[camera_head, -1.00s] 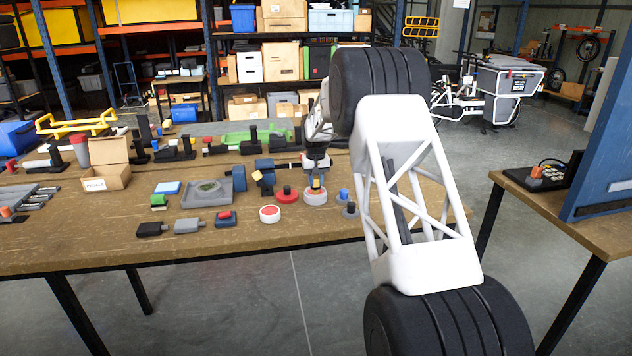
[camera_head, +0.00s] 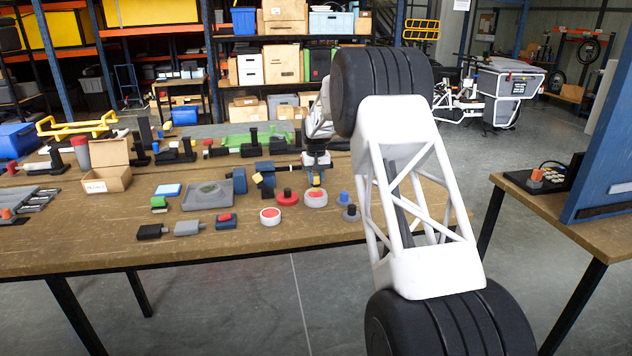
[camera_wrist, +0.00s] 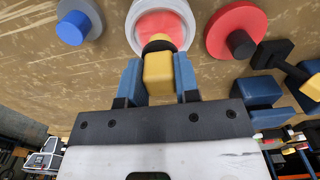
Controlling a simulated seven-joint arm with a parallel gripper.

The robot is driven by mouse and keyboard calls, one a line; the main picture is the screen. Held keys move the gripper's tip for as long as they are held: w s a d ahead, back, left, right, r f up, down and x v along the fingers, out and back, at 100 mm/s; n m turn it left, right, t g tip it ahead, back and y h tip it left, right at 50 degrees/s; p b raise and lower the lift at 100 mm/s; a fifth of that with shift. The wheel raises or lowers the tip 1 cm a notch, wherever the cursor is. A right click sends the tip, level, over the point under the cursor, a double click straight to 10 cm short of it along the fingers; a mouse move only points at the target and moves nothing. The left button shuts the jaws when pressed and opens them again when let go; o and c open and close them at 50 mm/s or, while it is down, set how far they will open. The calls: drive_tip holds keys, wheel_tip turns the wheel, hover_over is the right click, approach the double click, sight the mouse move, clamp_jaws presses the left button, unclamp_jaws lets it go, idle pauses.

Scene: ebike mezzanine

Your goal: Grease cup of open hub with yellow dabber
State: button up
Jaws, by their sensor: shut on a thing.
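My gripper (camera_wrist: 158,82) is shut on the yellow dabber (camera_wrist: 158,72), its blue fingers on either side of the block. In the head view, the dabber (camera_head: 316,180) is just above this hub (camera_head: 316,200). A second pale hub with a red centre (camera_head: 270,216) lies to the left, nearer the table's front edge.
A red disc with a black knob (camera_head: 287,199) sits close left of the hub. A grey disc with a blue knob (camera_head: 350,213) sits to its right. A dark blue part (camera_head: 265,170) and a grey tray (camera_head: 207,202) stand farther left.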

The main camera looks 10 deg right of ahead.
drive_tip(key=shift+r, duration=2.45)
